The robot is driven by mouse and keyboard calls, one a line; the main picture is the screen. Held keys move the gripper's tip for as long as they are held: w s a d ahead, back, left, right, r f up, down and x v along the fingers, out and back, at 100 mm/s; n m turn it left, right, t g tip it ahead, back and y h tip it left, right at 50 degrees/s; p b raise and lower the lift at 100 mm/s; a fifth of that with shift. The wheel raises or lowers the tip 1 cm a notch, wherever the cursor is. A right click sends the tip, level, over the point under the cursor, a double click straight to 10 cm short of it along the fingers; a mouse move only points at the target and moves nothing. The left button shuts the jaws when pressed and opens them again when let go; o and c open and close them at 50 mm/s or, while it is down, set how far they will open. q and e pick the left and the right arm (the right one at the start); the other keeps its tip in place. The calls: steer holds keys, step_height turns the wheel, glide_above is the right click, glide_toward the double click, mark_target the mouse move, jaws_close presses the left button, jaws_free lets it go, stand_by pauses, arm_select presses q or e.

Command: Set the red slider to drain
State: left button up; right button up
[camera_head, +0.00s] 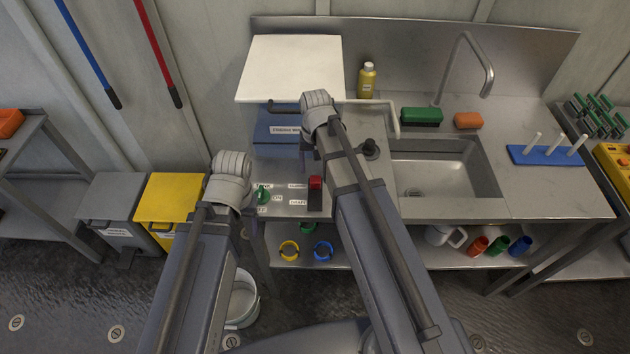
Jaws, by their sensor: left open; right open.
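The red slider (315,183) is a small red block at the far end of a short dark slot (315,203) in the metal counter panel. White labels stand left of the slot, one near its far end (297,186) and one near its near end (298,203); their words are too small to read surely. My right arm passes just right of the slider, and its pale joint shows beyond it. My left arm's pale joint shows left of the panel. Neither gripper's fingers can be made out; the arms hide them. Nothing is seen touching the slider.
A green knob (263,195) with labels sits left of the slider. A black knob (370,148) stands between the panel and the sink (440,177). A white board (291,68) and a yellow bottle (367,79) are behind. A yellow bin (169,203) stands left.

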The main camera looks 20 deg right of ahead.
mark_target(315, 179)
step_height(315, 179, down, 6)
steer(key=b, duration=0.4)
steer(key=shift+r, duration=0.25)
steer(key=shift+r, duration=0.1)
steer(key=shift+c, duration=0.2)
jaws_close()
stand_by(0.8)
